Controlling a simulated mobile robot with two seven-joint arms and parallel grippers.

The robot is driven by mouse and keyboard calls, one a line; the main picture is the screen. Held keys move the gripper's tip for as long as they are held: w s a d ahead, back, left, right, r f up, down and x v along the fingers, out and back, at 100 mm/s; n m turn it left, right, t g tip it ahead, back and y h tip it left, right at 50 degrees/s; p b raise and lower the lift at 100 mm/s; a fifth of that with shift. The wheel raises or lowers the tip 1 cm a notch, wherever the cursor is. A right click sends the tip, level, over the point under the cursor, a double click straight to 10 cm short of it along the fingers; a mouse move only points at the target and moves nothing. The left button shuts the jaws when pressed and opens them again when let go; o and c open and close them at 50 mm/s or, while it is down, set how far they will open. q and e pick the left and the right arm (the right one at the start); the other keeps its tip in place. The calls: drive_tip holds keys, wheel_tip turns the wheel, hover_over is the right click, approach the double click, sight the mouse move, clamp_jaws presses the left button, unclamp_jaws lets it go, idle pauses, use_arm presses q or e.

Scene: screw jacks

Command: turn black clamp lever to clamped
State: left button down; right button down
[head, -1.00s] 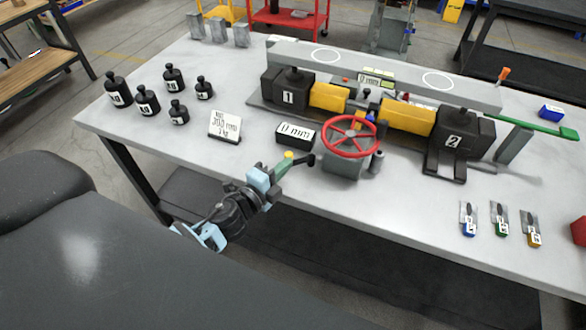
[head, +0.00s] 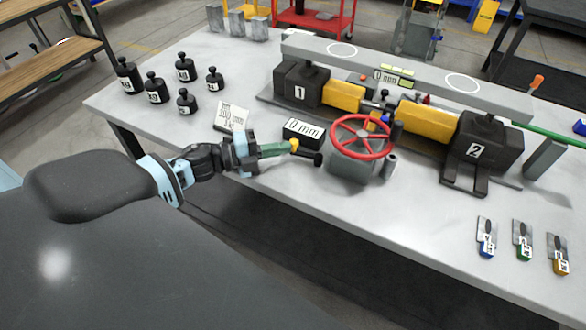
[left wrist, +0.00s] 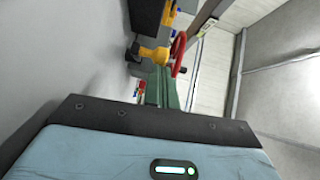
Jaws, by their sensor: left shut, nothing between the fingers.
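The black clamp lever (head: 316,158) is a short dark arm with a knob, low at the left of the red handwheel (head: 362,137). In the left wrist view a dark knob (left wrist: 135,48) shows beside a yellow piece (left wrist: 154,56) at the far end of my fingers. My left gripper (head: 290,147), with green fingers, is shut and empty. It points right, and its tip overlaps or nearly meets the lever's left end; I cannot tell whether they touch. The lever's pivot is partly hidden. My right gripper is not in view.
The screw jack rig, with dark blocks 1 (head: 301,92) and 2 (head: 483,147), stands behind the handwheel. A 0 mm display (head: 303,134) and a white card (head: 233,116) stand close behind my gripper. Black weights (head: 155,88) are at left, feeler tools (head: 522,241) at right. The front-middle tabletop is clear.

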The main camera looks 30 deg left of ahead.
use_arm(q)
drive_tip(key=shift+w+a+f, duration=0.15)
drive_tip(key=shift+w, duration=0.05)
drive_tip(key=shift+w+a+b, duration=0.2)
drive_tip(key=shift+w+b, duration=0.2)
drive_tip(key=shift+w, duration=0.05)
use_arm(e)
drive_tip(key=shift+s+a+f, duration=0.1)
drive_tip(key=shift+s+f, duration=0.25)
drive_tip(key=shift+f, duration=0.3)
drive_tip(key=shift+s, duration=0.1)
